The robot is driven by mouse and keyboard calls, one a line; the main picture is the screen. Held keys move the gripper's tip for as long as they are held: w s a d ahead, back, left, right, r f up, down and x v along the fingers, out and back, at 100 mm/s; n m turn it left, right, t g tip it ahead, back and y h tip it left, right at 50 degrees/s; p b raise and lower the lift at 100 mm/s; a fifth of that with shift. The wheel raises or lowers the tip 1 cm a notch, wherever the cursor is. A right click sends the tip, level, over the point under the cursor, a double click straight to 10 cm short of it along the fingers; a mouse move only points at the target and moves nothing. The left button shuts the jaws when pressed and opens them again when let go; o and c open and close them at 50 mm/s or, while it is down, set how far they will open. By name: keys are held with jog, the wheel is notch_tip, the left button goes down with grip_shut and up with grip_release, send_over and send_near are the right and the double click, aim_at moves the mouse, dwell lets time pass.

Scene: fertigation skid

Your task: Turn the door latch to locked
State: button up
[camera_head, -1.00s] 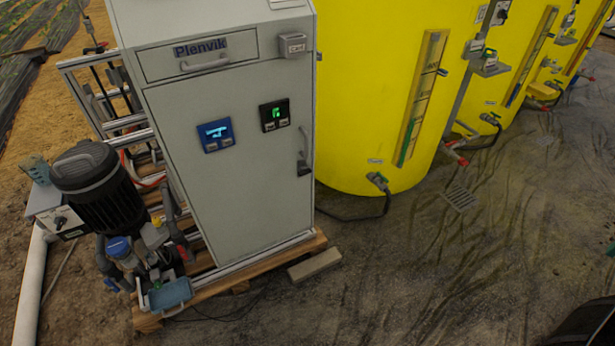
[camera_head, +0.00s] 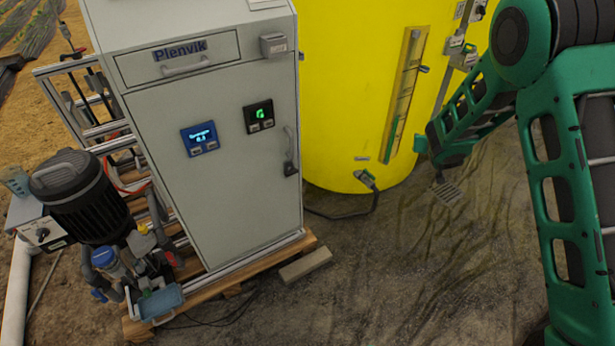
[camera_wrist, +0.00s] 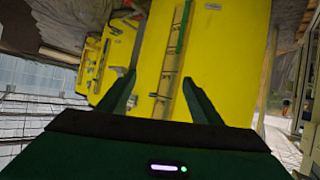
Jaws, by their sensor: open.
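The door latch (camera_head: 291,152) is a grey handle with a dark base. It sits upright near the right edge of the grey cabinet door (camera_head: 225,195), which looks closed. The latch's exact setting is too small to tell. My gripper (camera_head: 430,155) is to the right of the latch, in front of the yellow tank and apart from the cabinet. In the wrist view, its two fingers (camera_wrist: 158,88) are spread, with nothing between them but the tank behind.
A yellow tank (camera_head: 345,80) with a level gauge stands right of the cabinet. A black pump (camera_head: 80,195) and pipes stand at left. The cabinet rests on a wooden pallet (camera_head: 310,240), with a loose block (camera_head: 305,265) beside it. The floor in front is mostly clear.

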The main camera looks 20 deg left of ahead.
jog(key=a+f+n+t+y, duration=0.1)
jog(key=a+f+n+y, duration=0.3)
jog(key=a, duration=0.7)
jog(key=n+g+y, duration=0.2)
jog(key=n+y, duration=0.3)
jog(key=y, duration=0.5)
send_near(293, 174)
jog(key=shift+m, duration=0.3)
jog(key=x, duration=0.9)
jog(key=shift+s+r, duration=0.1)
jog(key=shift+r, duration=0.05)
jog(key=c, duration=1.1)
jog(key=shift+o, duration=0.2)
